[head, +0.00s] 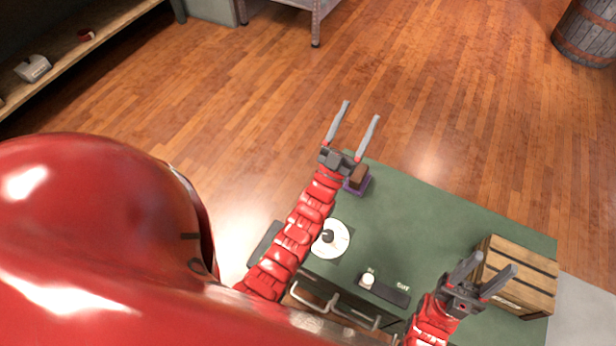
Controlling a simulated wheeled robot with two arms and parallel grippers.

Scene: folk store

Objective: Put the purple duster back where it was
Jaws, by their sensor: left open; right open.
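A small purple and brown block, which looks like the purple duster (359,184), lies at the far left corner of the green tabletop (430,220). My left arm partly covers it. My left gripper (361,110) is open and empty, and its fingers reach past the corner of the table over the wooden floor. The duster is beside its wrist, not between the fingers. My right gripper (494,262) is open and appears empty, in front of the wooden crate (520,278) at the right of the table. No empty marked place for the duster can be made out.
A white disc with a dark knob (330,239) lies at the left table edge. A dark tray (390,291) with a small white item is at the near edge. The table's middle is clear. A shelf (75,50) and barrel (587,32) stand farther off.

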